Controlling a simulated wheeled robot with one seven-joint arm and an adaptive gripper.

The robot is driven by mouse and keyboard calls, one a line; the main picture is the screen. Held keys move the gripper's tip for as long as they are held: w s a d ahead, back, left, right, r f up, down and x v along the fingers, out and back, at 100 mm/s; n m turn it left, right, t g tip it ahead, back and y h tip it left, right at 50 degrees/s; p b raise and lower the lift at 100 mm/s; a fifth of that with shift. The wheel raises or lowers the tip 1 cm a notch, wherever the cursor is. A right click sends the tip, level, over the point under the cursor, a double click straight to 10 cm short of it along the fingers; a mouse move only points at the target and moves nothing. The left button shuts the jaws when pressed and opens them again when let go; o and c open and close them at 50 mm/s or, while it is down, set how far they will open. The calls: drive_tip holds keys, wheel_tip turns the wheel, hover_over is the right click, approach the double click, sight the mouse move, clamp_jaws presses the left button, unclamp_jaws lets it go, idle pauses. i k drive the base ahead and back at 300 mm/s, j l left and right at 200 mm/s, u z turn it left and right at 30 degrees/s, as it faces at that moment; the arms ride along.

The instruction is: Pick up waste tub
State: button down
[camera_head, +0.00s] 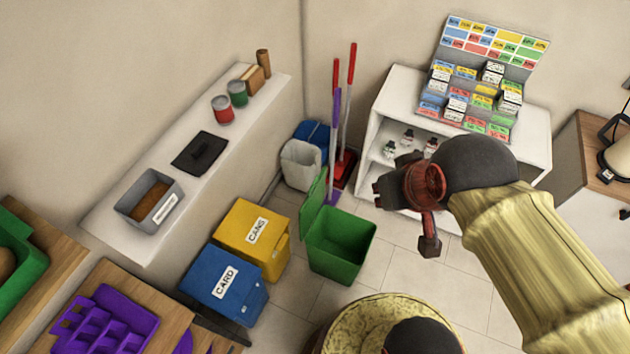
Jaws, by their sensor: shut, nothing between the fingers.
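A grey rectangular tub (135,203) with brown contents and a white label stands upright on the white ledge at the left. Its label is too small to read; it looks most like the waste tub. My gripper (379,190), dark with a red part behind it, is right of centre in front of the white shelf unit. It is shut and holds nothing. It is far to the right of the tub and well apart from it.
Behind the tub on the ledge lie a black flat item (200,152) and cans (222,110). Below stand a blue CARD bin (222,284), a yellow CANS bin (252,238) and an open green bin (340,245). A purple tray (105,325) lies on the wooden counter.

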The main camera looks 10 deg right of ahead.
sight(147, 206)
drive_tip(key=u, duration=1.55)
drive_tip(key=z, duration=0.45)
drive_tip(key=j+z, duration=0.1)
drive_tip(key=z, duration=0.75)
drive_tip(key=j+z, duration=0.1)
drive_tip(key=z, duration=0.35)
drive_tip(key=u, duration=1.65)
drive_tip(key=j+z, duration=0.2)
drive_tip(key=j, duration=0.6)
